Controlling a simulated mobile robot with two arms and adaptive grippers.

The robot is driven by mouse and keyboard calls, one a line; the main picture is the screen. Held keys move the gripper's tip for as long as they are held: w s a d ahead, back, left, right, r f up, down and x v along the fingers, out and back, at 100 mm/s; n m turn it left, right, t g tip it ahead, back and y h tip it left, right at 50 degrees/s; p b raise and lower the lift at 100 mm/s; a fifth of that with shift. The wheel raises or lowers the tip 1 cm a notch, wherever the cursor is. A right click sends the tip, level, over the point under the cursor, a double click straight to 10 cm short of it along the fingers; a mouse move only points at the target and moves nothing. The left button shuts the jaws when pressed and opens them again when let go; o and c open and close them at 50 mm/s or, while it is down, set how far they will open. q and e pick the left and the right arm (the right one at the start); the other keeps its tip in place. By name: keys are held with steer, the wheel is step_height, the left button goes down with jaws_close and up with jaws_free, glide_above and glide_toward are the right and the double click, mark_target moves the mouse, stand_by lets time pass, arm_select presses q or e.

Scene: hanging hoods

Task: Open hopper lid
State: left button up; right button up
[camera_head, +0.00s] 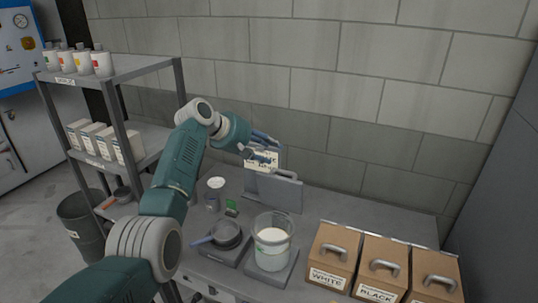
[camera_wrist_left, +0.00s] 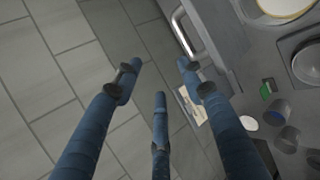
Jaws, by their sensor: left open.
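My left gripper (camera_head: 265,150) is open and empty, its fingers spread in the left wrist view (camera_wrist_left: 157,76). It is above and in front of a grey upright panel (camera_head: 285,196) on the bench. A metal handle (camera_head: 278,173) on the panel is just below the fingers, apart from them. The handle also shows in the left wrist view (camera_wrist_left: 186,34), beyond the fingertips. Brown boxes with grey handles on top stand at the right, labelled WHITE (camera_head: 335,252) and BLACK (camera_head: 385,262); they look shut. I cannot tell which part is the hopper lid. My right gripper is out of view.
A glass beaker with white contents (camera_head: 272,250) and a dark pan (camera_head: 226,234) stand on the bench. A small green item (camera_head: 231,207) and a white-topped container (camera_head: 216,184) are behind them. A shelf (camera_head: 145,65) with bottles is at the left; a block wall is behind.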

arm_select(q)
steer(key=shift+a+r, duration=0.1)
steer(key=shift+r, duration=0.35)
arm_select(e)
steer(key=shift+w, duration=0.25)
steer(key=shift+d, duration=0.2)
arm_select(q)
steer(key=v, duration=1.2)
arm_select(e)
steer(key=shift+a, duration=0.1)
